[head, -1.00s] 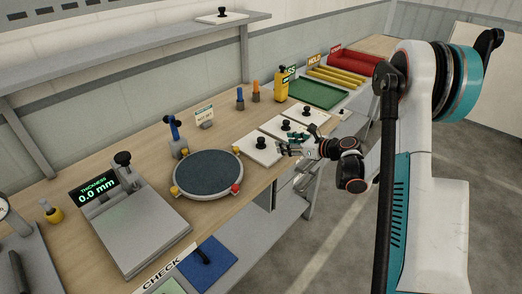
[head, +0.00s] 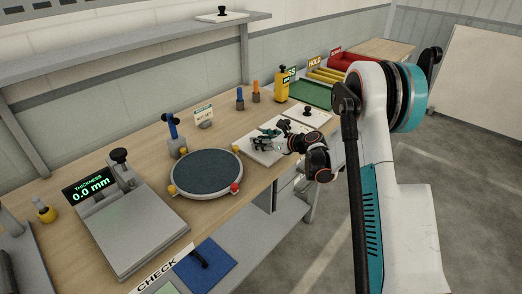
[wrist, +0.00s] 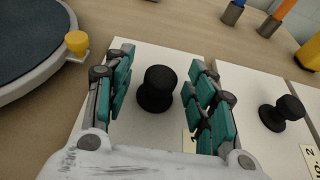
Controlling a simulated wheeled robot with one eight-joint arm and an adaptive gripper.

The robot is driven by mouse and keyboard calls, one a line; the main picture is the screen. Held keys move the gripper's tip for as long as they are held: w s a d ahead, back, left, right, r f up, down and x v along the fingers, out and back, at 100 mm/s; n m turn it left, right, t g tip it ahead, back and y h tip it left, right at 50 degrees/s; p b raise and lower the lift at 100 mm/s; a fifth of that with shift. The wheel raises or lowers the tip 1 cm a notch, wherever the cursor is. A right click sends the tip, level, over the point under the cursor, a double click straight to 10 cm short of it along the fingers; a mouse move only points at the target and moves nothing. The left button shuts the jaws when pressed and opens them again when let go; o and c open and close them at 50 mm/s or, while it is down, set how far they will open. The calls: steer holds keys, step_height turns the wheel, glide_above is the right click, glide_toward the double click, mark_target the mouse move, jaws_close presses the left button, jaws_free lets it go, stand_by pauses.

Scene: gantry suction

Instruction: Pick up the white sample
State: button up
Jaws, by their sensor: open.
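A white sample plate (wrist: 145,130) with a black knob (wrist: 157,88) lies on the bench. In the wrist view the knob stands between the two open fingers of my gripper (wrist: 162,66), with no visible contact. In the head view my gripper (head: 267,138) is over this white plate (head: 258,156) and hides its knob. A second white plate (wrist: 245,88) with a black knob (wrist: 281,112) lies just to the right. Another white plate with a knob (head: 307,111) shows beyond my gripper in the head view.
A round dark turntable (head: 206,172) with yellow and red knobs stands just left of the plate. Further left is the thickness gauge (head: 140,232). A green tray (head: 312,94) and a yellow bottle (head: 281,88) stand behind. A shelf (head: 130,38) runs above.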

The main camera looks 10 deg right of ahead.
steer(key=shift+w+a+f, duration=0.2)
steer(key=shift+w+a, duration=0.05)
steer(key=shift+w, duration=0.2)
jaws_close()
steer(key=shift+r, duration=0.15)
